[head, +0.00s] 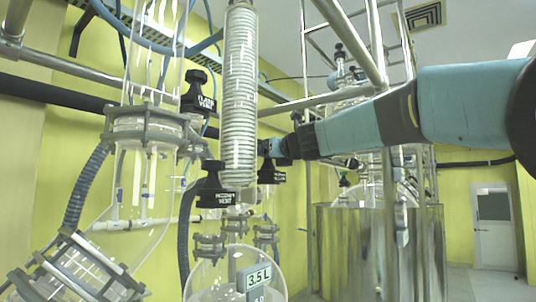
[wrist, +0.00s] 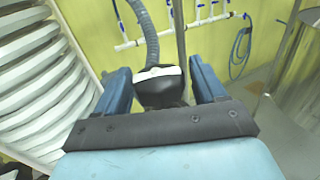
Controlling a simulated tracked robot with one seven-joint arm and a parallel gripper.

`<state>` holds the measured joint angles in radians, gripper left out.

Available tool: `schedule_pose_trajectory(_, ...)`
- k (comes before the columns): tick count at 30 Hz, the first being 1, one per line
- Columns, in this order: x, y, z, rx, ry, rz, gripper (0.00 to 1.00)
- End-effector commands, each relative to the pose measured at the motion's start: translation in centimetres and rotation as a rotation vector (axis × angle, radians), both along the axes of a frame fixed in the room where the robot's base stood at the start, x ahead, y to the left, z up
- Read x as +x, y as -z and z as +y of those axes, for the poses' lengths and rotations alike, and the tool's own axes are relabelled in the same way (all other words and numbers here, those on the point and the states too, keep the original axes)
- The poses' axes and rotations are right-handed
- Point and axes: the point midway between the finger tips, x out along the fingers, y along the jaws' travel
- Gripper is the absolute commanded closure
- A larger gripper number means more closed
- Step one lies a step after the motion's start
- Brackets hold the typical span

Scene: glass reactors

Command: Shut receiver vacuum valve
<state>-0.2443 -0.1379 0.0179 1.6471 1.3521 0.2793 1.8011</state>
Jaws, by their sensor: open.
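My gripper (head: 268,148) reaches in from the right in the head view, by the coiled glass condenser. In the wrist view its two blue fingers (wrist: 160,72) are open, one on each side of a black valve knob (wrist: 160,92). The knob has a white strip across its top, running roughly from finger to finger. Gaps show beside the knob, but I cannot tell whether either finger touches it. A black labelled knob (head: 271,172) shows just below my gripper in the head view. Its label is too small to read, so I cannot confirm it is the receiver vacuum valve.
Two other black valve knobs, a flask vent (head: 198,97) and another vent (head: 214,186), stand left of the coiled condenser (head: 239,90). A round glass flask (head: 215,275) hangs below. A metal vessel (head: 345,250) stands to the right. The condenser (wrist: 40,90) is close on the wrist view's left.

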Motion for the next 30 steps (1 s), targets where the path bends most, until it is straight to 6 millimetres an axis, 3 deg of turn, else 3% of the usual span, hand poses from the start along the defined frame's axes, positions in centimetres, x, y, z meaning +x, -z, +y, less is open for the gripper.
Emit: schedule_pose_trajectory(30,0.06,-0.03,-0.01,0.001,-0.634,-0.002,0.30)
